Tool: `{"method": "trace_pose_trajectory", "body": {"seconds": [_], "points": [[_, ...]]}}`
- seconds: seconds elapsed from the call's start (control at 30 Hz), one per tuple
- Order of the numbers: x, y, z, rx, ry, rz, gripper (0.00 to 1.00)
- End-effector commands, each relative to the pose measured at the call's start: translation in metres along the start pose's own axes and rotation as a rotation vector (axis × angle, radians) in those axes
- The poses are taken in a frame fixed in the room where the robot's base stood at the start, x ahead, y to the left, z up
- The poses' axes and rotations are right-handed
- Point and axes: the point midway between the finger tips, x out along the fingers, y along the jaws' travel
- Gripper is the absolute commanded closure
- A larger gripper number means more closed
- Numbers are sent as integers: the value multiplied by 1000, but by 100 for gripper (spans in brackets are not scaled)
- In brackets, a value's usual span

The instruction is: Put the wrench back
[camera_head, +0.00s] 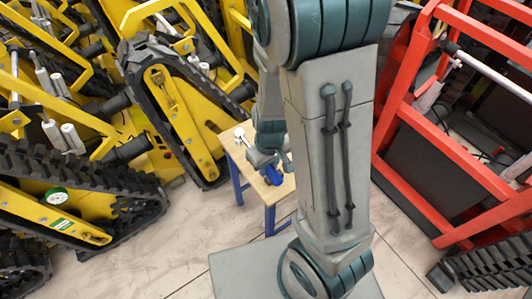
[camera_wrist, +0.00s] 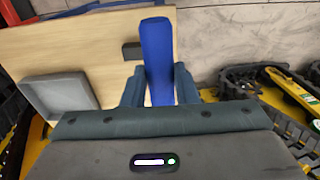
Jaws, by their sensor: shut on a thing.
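A long blue bar (camera_wrist: 157,50) stands between my gripper's (camera_wrist: 158,85) two fingers in the wrist view, and the fingers are shut on it. It looks like a handle, and no wrench jaw shows on it, so I cannot tell whether it is the wrench. In the head view my gripper (camera_head: 269,163) is low over the small wooden table (camera_head: 236,152), with the blue bar (camera_head: 273,177) at its tip, near the table's front edge. I cannot tell whether the bar touches the table.
A grey tray (camera_wrist: 58,94) and a small dark block (camera_wrist: 131,51) are on the table. A small pale thing (camera_head: 240,135) is at its far left corner. Yellow tracked carriers (camera_head: 165,110) stand close on the left, a red frame (camera_head: 450,150) on the right. Floor is clear in front.

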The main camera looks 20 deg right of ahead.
Motion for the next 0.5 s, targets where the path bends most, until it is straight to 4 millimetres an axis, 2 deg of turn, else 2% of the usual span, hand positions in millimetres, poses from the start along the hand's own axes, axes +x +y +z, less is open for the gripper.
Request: {"method": "trace_pose_trajectory", "body": {"seconds": [0.03,0.2,0.3,0.5], "points": [[-4,2,-1,5,-5,-1,100],[4,7,-7,8,-6,-4,100],[26,18,-27,6,-2,-3,100],[45,33,-55,4,-2,-3,100]]}}
